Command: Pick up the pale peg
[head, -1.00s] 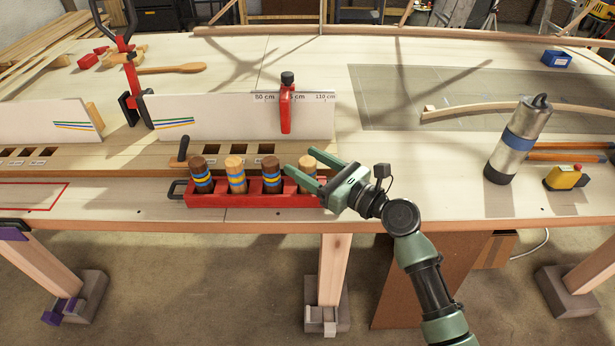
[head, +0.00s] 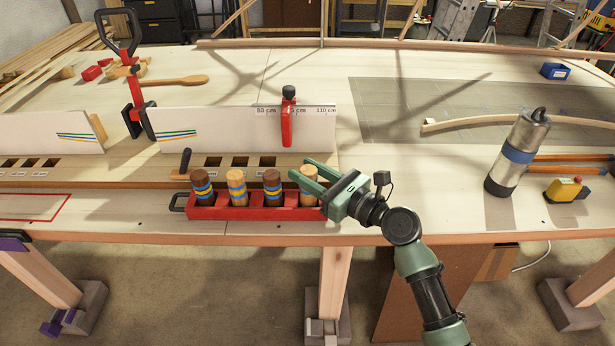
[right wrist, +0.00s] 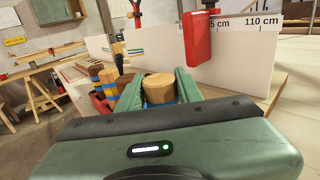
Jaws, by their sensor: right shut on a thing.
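A red tray (head: 240,213) on the bench holds a row of pegs with blue and yellow bands. From left to right they are a dark peg (head: 201,186), a pale peg (head: 237,187), another dark peg (head: 272,187) and a second pale peg (head: 309,196) at the right end. My right gripper (head: 304,177) is shut on this right-end pale peg, which stands upright in the tray. In the right wrist view the pale peg's top (right wrist: 159,82) shows between the two green fingers. Its lower part is hidden by the gripper. My left gripper is not in view.
Behind the tray stands a white fence (head: 230,128) with a red stop (head: 288,122). A wooden block with square holes (head: 240,162) lies just behind the tray. A metal flask (head: 517,155) and a yellow box (head: 566,190) stand at the right.

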